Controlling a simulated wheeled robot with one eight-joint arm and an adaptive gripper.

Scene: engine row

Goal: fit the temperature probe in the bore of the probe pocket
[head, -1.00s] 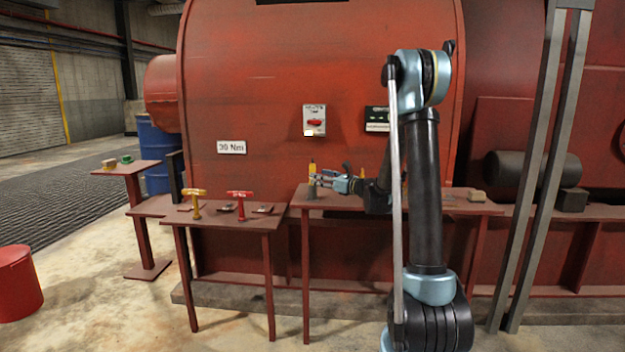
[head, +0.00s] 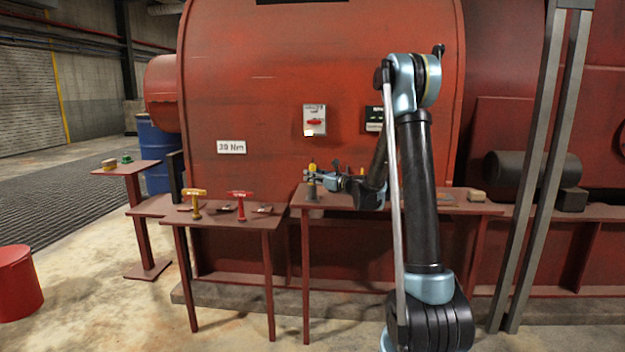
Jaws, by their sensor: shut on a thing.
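My gripper (head: 314,177) is at the left end of the middle bench, with its fingers pointing left. It is shut on what looks like the temperature probe, whose yellow top (head: 312,167) shows just above the fingers. A dark grey upright piece, which looks like the probe pocket (head: 312,193), stands on the bench right below the fingers. The probe's lower part and the bore are hidden or too small to see. I cannot tell whether the probe is in the bore or above it.
A lower bench (head: 222,221) at left carries a yellow T-handle (head: 194,198) and a red T-handle (head: 240,199). The red engine housing (head: 270,95) stands close behind. A grey post (head: 535,150) is at right. A tan block (head: 476,195) lies on the bench.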

